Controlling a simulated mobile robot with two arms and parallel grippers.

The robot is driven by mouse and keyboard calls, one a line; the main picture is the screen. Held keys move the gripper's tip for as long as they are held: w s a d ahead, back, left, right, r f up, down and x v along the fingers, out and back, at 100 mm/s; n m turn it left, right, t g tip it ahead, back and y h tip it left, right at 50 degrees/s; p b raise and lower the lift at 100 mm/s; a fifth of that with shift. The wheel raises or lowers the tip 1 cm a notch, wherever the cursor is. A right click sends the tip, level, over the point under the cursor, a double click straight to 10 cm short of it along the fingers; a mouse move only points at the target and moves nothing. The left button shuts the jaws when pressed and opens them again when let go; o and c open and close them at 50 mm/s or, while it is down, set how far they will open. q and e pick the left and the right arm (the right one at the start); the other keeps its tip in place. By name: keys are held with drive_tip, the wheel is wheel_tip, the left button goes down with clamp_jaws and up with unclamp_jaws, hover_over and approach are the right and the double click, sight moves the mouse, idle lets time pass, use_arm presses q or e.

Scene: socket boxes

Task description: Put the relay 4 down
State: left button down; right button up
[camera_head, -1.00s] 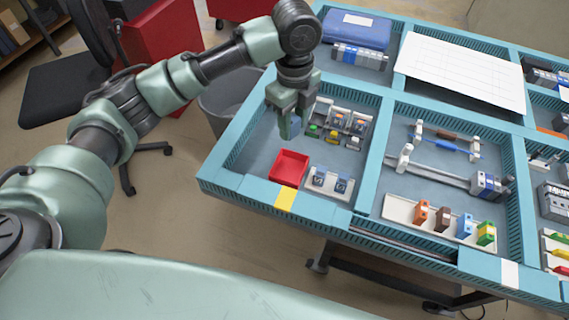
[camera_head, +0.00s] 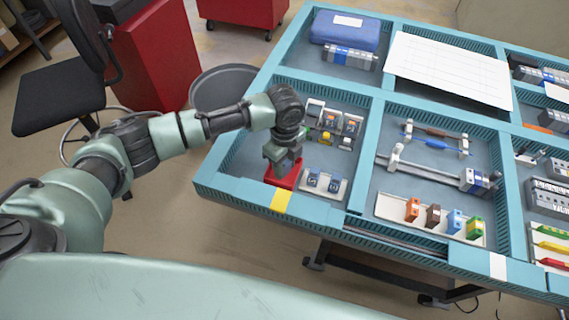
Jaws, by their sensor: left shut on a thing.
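My left gripper (camera_head: 281,163) points down over the small red tray (camera_head: 287,181) in the front left compartment of the teal bench. Its fingers reach down to the tray and cover much of its inside. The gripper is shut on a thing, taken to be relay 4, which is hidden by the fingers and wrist. I cannot tell whether that thing touches the tray floor. Beside the tray on the right, a white holder (camera_head: 327,192) carries two blue-and-grey relays (camera_head: 324,180). My right gripper is not in view.
A divider separates this compartment from one with colored blocks in a white tray (camera_head: 445,221). A yellow label (camera_head: 281,200) marks the front rim.

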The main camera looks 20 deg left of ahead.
sight(285, 164)
use_arm(q)
drive_tip(key=shift+f, duration=0.1)
drive_tip(key=c, duration=1.3)
unclamp_jaws()
drive_tip(key=shift+o, duration=0.2)
wheel_tip(285, 164, up, 12)
drive_tip(key=b, duration=0.2)
